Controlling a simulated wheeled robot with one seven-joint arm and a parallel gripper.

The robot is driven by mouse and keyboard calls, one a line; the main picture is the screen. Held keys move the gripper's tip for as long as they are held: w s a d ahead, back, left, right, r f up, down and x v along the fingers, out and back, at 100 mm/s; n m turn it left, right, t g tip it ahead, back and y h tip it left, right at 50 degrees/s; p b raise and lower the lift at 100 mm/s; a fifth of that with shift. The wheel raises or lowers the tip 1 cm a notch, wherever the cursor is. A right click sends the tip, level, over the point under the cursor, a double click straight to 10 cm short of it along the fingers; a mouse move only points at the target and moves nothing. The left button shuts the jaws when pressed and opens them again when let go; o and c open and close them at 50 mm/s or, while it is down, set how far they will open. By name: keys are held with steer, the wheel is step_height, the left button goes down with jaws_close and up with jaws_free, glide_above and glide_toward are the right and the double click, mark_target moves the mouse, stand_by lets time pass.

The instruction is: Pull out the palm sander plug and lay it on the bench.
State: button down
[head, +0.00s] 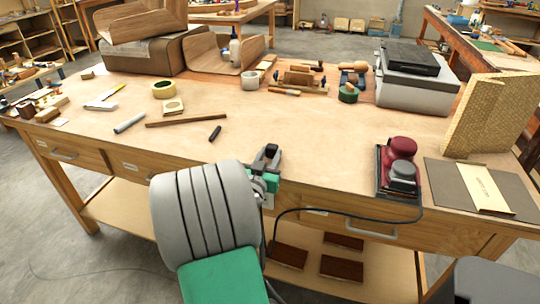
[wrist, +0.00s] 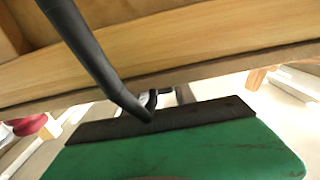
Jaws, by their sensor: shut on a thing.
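The palm sander (head: 402,168), dark red with a grey and black body, rests on the bench (head: 320,135) near its front edge, at right in the head view. Its black cord (head: 350,213) drops over the front edge and runs left to behind my arm. My gripper (head: 268,182), with green parts, is at the bench's front edge left of the sander. It is shut. In the wrist view the thick black cord (wrist: 88,50) runs down to the dark edge of my green gripper (wrist: 155,112). The plug itself is mostly hidden at the jaws.
A black marker (head: 215,133), a wooden strip (head: 186,120) and a grey tube (head: 130,122) lie left of my gripper. The bench top between marker and sander is clear. Drawers and a lower shelf (head: 380,270) are below.

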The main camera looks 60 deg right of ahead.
steer(key=shift+f+b, duration=0.35)
steer(key=shift+b, duration=0.05)
steer(key=c, duration=0.9)
jaws_free()
steer(key=shift+c, duration=0.2)
